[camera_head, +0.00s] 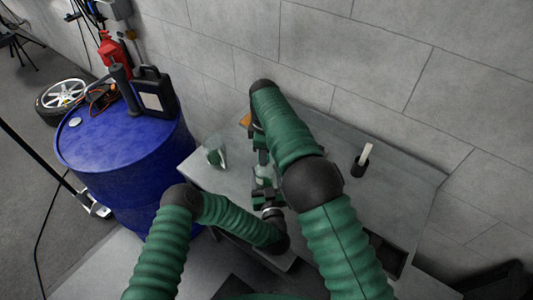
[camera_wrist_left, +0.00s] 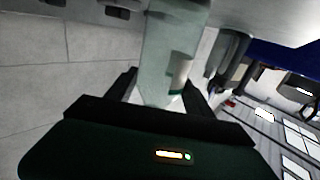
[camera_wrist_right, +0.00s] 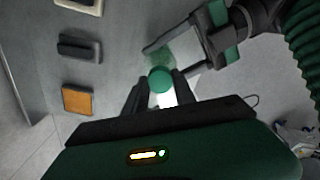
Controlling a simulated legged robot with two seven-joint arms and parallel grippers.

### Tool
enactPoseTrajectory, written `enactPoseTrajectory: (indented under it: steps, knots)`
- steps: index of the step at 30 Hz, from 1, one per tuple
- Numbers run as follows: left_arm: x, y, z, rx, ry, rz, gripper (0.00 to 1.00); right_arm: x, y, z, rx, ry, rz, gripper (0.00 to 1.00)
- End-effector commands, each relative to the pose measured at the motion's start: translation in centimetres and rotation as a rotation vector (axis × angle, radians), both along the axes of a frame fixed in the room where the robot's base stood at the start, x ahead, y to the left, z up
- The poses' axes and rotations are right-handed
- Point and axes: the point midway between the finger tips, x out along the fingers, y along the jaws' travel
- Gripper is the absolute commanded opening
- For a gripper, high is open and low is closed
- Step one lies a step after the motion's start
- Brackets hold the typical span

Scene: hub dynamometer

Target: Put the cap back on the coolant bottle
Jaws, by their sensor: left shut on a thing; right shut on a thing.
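The coolant bottle (camera_wrist_left: 168,50) is pale and translucent, and it stands between the fingers of my left gripper (camera_wrist_left: 165,88), which is shut on it. In the head view the bottle (camera_head: 264,174) is partly hidden by my arms. The round green cap (camera_wrist_right: 160,78) is between the fingertips of my right gripper (camera_wrist_right: 158,90), which is shut on it. In the right wrist view the cap lies in front of the bottle (camera_wrist_right: 180,55); I cannot tell whether they touch. My right gripper (camera_head: 261,152) is close to the bottle in the head view.
The grey table (camera_head: 325,200) is partly bare on the right. A clear container with green content (camera_head: 215,156) stands at the table's left. A blue drum (camera_head: 125,150) holds a black canister (camera_head: 153,92). An orange block (camera_wrist_right: 77,100) is near the wall.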

Motion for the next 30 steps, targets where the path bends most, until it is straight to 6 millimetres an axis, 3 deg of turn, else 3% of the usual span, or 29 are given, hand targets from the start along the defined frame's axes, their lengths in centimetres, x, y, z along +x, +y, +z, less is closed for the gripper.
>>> enactPoseTrajectory:
  steps: [12, 18, 20, 24, 25, 30]
  knots:
    - [0.19, 0.26, -0.11, 0.001, 0.002, 0.005, 0.00, -0.41, -0.03, -0.28, 0.018, 0.022, -1.332, 0.00]
    - [0.20, 0.32, -0.11, 0.001, 0.002, 0.007, 0.00, -0.46, -0.09, -0.34, 0.026, 0.022, -1.900, 0.00]
    - [0.21, 0.34, -0.11, 0.001, 0.002, 0.007, 0.00, -0.46, -0.13, -0.35, 0.028, 0.022, -2.006, 0.00]
    - [0.22, 0.38, -0.11, 0.001, 0.002, 0.008, 0.00, -0.44, -0.21, -0.36, 0.026, 0.022, -1.993, 0.00]
    - [0.23, 0.39, -0.11, 0.001, 0.002, 0.009, 0.00, -0.43, -0.22, -0.36, 0.026, 0.022, -1.993, 0.34]
    - [0.19, 0.34, -0.11, 0.002, 0.001, 0.007, 0.00, -0.35, -0.22, -0.34, 0.029, 0.020, -1.992, 0.57]
